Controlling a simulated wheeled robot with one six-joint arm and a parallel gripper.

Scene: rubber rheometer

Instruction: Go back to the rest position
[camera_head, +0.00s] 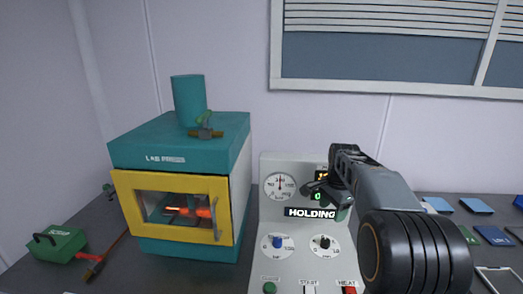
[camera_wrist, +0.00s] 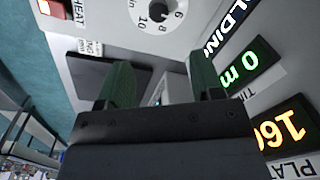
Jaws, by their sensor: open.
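My gripper (camera_head: 322,190) is in front of the upper part of a light grey control panel (camera_head: 283,219), beside its displays. In the wrist view its two green fingers (camera_wrist: 160,78) are apart with nothing seen between them. My arm reaches in from the lower right and hides the right part of the panel. The panel has a round dial (camera_head: 280,187), a HOLDING sign (camera_head: 310,213) and two knobs. The wrist view also shows a green timer display (camera_wrist: 239,68) reading 0 and an orange display (camera_wrist: 279,128) reading about 160.
A teal lab press (camera_head: 180,150) stands left of the panel. Its yellow-framed door (camera_head: 128,206) looks shut, with an orange glow inside. A green tool (camera_head: 58,243) lies at the far left. Several blue pieces (camera_head: 477,206) lie at right. A window is behind.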

